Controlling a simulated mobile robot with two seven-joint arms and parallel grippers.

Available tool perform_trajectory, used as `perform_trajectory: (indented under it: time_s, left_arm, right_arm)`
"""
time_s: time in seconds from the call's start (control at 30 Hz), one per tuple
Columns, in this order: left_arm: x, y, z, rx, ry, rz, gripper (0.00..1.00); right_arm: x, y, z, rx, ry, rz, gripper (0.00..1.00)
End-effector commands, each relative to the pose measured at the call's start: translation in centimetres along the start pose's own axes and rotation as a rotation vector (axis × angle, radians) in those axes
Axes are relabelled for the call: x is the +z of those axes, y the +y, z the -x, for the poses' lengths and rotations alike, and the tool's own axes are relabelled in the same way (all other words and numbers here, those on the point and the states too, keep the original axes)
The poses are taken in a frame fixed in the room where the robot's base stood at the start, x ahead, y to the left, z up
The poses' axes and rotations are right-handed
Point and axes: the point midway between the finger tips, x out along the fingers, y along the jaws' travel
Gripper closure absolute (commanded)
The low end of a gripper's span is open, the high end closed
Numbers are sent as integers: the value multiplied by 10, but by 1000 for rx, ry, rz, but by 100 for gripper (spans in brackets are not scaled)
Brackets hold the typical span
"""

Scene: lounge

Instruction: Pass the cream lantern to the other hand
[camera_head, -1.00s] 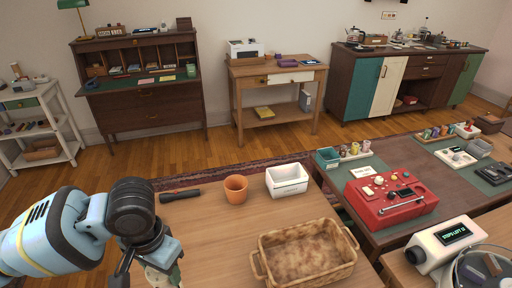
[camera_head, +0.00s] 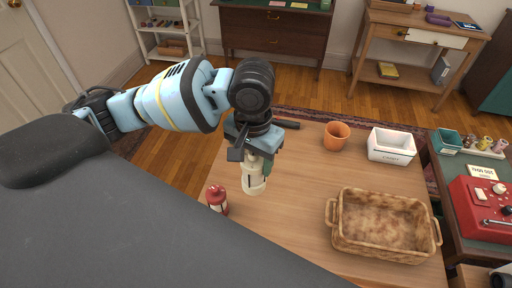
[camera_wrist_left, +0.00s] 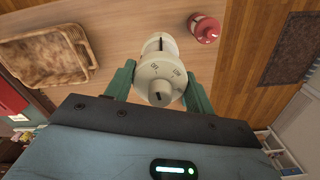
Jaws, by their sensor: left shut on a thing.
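The cream lantern (camera_head: 254,180) hangs below my left gripper (camera_head: 252,158) in the head view, above or at the near left part of the wooden table (camera_head: 300,200). In the left wrist view the lantern (camera_wrist_left: 160,72) sits between the two green fingers of my left gripper (camera_wrist_left: 158,88), which is shut on it. I cannot tell whether its base touches the table. My right gripper is not in view.
A red lantern (camera_head: 217,199) stands close by at the table's left edge. A wicker basket (camera_head: 333,232) is to the right. An orange pot (camera_head: 337,136), a white bin (camera_head: 391,146) and a dark cylinder (camera_head: 287,124) are at the back. The table's middle is clear.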

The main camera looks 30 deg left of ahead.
Motion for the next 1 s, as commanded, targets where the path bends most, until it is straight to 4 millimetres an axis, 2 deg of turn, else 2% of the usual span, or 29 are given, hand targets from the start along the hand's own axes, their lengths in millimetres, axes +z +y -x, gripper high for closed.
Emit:
perform_trajectory:
  time_s: [0.7, 0.8, 1.0]
  left_arm:
    - [-68, 132, 77, -1, 4, -517, 94]
    - [-74, 146, 84, -1, 3, -572, 94]
    - [-82, 159, 92, -1, 2, -630, 94]
  right_arm:
    - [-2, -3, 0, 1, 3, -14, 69]
    - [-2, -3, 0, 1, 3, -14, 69]
    - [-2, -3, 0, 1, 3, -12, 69]
